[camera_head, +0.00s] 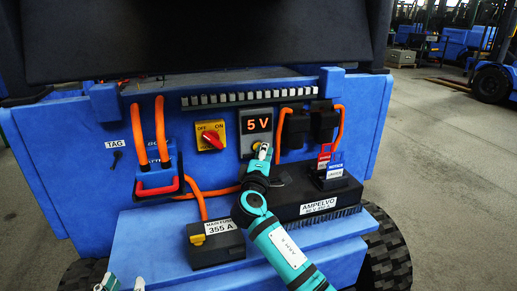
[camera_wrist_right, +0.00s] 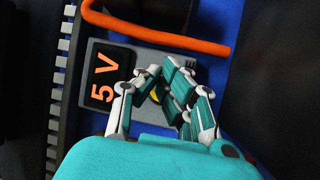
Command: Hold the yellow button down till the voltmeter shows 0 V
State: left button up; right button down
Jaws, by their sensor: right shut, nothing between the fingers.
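The voltmeter (camera_head: 257,122) on the blue machine's front panel reads 5 V in orange digits. Its display also fills the left of the right wrist view (camera_wrist_right: 104,78). The yellow button (camera_wrist_right: 155,94) shows as a small patch between the fingers, just beside the display; most of it is hidden. My right gripper (camera_head: 263,150) is shut and empty, its fingertips over the button at the voltmeter's lower part. I cannot tell whether they touch or press it. My left gripper (camera_head: 121,284) is open and empty at the lower left edge, far from the panel.
A yellow switch with a red knob (camera_head: 210,136) sits left of the voltmeter. Orange cables run at both sides, with a red-handled connector (camera_head: 158,184) at left. A black AMPELVO box (camera_head: 318,200) and a main fuse box (camera_head: 215,243) stand on the blue step below.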

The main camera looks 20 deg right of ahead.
jog(key=shift+s+p, duration=0.4)
jog(key=shift+s, duration=0.3)
pick_arm(q)
jog(key=shift+s+a+f+g+y, duration=0.15)
jog(key=shift+f+g, duration=0.3)
jog(key=shift+f, duration=0.3)
jog(key=shift+w+a+f+g+y, duration=0.1)
jog(key=shift+f+g+y, duration=0.1)
jog(key=shift+f+g, duration=0.45)
jog(key=shift+s+a+f+g+y, duration=0.15)
jog(key=shift+f+g, duration=0.15)
jog(key=shift+f, duration=0.6)
pick_arm(e)
jog(key=shift+s, duration=0.25)
pick_arm(q)
jog(key=shift+w, duration=0.1)
